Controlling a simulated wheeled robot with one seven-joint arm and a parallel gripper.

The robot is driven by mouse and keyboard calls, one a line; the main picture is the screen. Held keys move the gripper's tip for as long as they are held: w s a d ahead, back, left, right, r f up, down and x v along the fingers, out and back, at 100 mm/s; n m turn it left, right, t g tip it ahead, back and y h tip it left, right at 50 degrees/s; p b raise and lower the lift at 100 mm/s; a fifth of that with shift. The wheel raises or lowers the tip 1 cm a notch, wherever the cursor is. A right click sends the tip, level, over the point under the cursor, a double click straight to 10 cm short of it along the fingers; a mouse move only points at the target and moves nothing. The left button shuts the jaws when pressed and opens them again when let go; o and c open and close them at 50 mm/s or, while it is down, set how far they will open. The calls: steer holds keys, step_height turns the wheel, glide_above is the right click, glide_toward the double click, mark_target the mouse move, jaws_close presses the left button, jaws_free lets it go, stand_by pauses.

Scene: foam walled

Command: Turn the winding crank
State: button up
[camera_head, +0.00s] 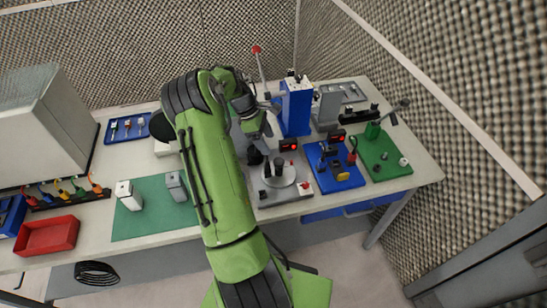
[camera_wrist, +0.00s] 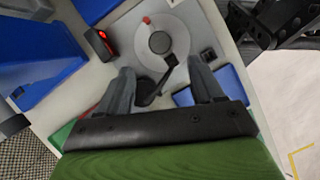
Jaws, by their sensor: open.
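A round grey disc (camera_head: 284,183) with a raised hub sits on a grey base plate near the front edge of the bench. In the wrist view the disc (camera_wrist: 178,28) has a red mark on its rim. A black crank arm with a handle (camera_wrist: 147,92) reaches from beside the hub toward me, and dark upright parts show there in the head view. My gripper (camera_wrist: 161,67) is open, its two grey fingers on either side of the black handle; I cannot tell whether they touch it. In the head view my arm partly hides my gripper (camera_head: 262,146).
A blue machine (camera_head: 296,108) with a red-lit display box (camera_head: 289,145) stands behind the disc. A blue board (camera_head: 335,178) and a green board (camera_head: 382,165) with a grey lever lie to the right. A green mat (camera_head: 150,218) and a red tray (camera_head: 47,236) lie to the left.

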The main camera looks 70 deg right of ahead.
mark_target(278, 161)
steer(key=x, duration=0.9)
steer(key=shift+f, duration=0.25)
steer(key=shift+c, duration=0.3)
steer(key=c, duration=1)
